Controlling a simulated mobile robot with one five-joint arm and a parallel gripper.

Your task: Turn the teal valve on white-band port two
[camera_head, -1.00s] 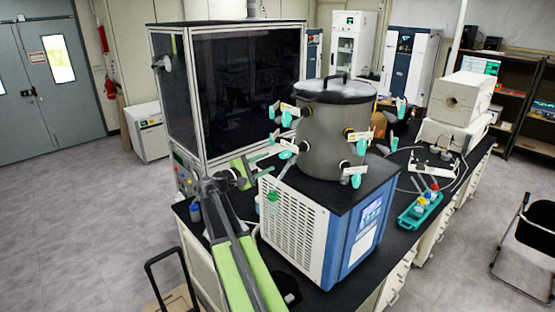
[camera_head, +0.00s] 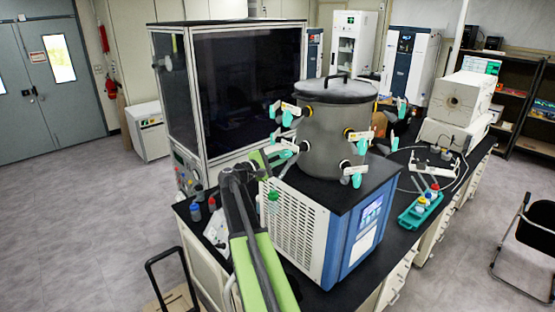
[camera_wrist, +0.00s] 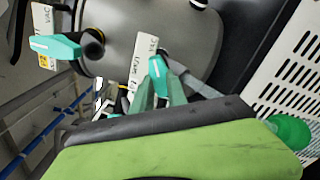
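The grey drum (camera_head: 325,135) of the freeze dryer has several teal-handled valves with white labels around it. The lower-left valve (camera_head: 287,155) is just beyond my gripper (camera_head: 272,154). In the wrist view, a teal valve handle (camera_wrist: 157,68) with a white label (camera_wrist: 143,60) stands at the tips of my gripper's teal fingers (camera_wrist: 160,92). The fingers are apart with a gap between them; I cannot tell whether they touch the handle. Another teal valve (camera_wrist: 55,46) is at the upper left, its label bearing a yellow mark. The band colour of the nearer port is unclear.
The blue and white dryer base (camera_head: 330,225) stands below the drum. A green drain knob (camera_head: 272,195) sticks out at its left. A dark glass cabinet (camera_head: 248,90) stands behind. A teal bottle rack (camera_head: 421,208) sits on the bench at right. Bottles (camera_head: 197,192) stand at left.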

